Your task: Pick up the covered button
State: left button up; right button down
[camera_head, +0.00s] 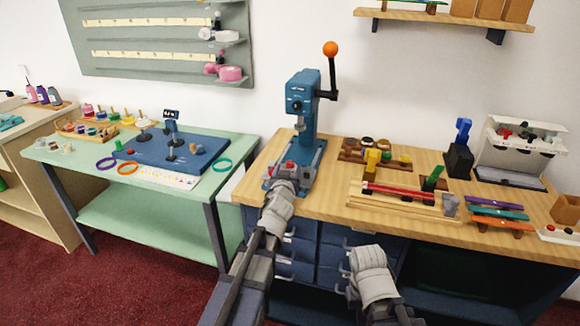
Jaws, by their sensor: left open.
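The blue hand press (302,105) stands on the wooden counter, its black lever topped by an orange ball. My left gripper (297,166) reaches in front of the press, low over its base, with its jaws open. Small red patches show around the gripper; I cannot tell whether they belong to it or to the press. The covered button cannot be made out; the gripper hides much of the press base. My right arm shows at the bottom centre, in front of the drawers, but its jaws are not visible.
The wooden counter (333,205) holds a tray of small round pieces (365,150), a wooden rack with a red bar (400,190), and coloured strips (497,213). A green table (110,205) with a blue board (185,150) stands left, across a gap.

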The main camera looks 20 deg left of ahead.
aim_at(290, 165)
pick_arm(q)
jog(key=x, duration=0.3)
jog(key=shift+w+d, duration=0.1)
jog(key=shift+w, duration=0.05)
grip_shut()
dwell(0.3)
